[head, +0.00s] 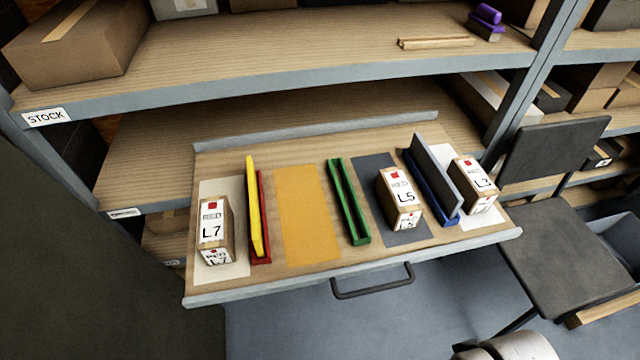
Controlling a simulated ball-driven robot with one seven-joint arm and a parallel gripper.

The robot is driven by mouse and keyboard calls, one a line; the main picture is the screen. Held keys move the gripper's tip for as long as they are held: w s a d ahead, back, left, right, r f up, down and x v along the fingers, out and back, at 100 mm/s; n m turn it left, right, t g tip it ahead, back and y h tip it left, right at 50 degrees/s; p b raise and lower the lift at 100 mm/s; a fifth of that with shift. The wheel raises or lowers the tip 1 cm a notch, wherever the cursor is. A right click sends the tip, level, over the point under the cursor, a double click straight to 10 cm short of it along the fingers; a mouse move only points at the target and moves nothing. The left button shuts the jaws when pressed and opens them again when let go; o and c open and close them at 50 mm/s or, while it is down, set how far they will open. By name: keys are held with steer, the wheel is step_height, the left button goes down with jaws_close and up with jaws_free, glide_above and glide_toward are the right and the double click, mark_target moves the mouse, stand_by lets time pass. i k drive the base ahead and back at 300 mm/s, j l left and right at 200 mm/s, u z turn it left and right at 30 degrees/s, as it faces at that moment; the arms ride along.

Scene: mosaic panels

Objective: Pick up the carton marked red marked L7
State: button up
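The carton marked L7 (214,222) is a brown box with white labels, a red square and small text that seems to read RED. It stands on a pale mat (238,267) at the left of the pull-out shelf (300,276). A similar carton marked L5 (398,200) stands on a dark grey mat (373,170) right of the middle. A third carton (474,183), which seems to read L3, stands on a pale mat at the right; it also has a red square. My gripper is not in view.
Right beside the L7 carton, a red trough (265,255) holds an upright yellow panel (254,205). A green trough (348,202) looks empty. A blue trough holds a grey panel (437,178). The orange mat (308,212) is bare. An upper shelf (280,55) overhangs behind.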

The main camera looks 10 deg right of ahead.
mark_target(216, 240)
steer(key=i+u, duration=0.1)
steer(key=u, duration=0.3)
steer(key=i+j+u, duration=0.1)
steer(key=u, duration=0.3)
steer(key=i+u, duration=0.15)
steer(key=u, duration=0.3)
steer(key=i+u, duration=0.1)
steer(key=u, duration=0.3)
steer(key=i+l, duration=0.2)
steer(key=i, duration=0.1)
